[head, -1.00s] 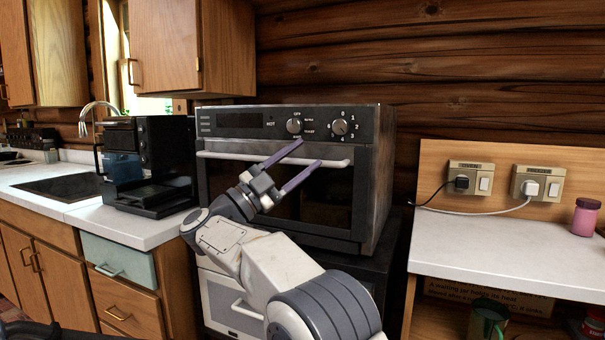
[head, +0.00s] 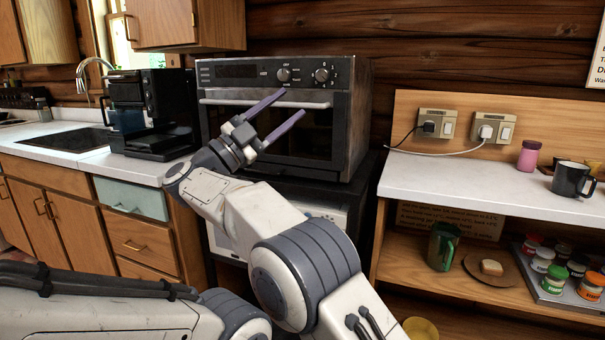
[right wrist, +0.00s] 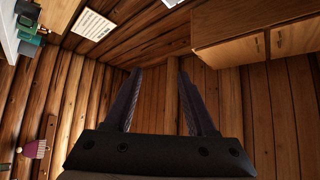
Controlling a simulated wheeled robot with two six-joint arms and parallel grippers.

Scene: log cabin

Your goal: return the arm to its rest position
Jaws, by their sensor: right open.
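My right gripper (head: 285,116) is open and empty, with its two purple fingers apart. In the head view it is in front of the oven (head: 290,120), whose door is shut. In the right wrist view the same two fingers (right wrist: 158,95) stand apart with nothing between them, and wooden boards and cabinets show beyond. My right arm reaches up from the bottom of the head view, bent at the elbow. Part of another arm link of mine crosses the lower left. My left gripper is not in view.
A black coffee machine (head: 151,112) stands on the left counter beside the sink (head: 72,139). At right, a white counter (head: 460,190) holds a pink jar (head: 529,155) and a dark mug (head: 572,179). A green mug (head: 442,246) and spice jars (head: 557,279) sit on the shelf below.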

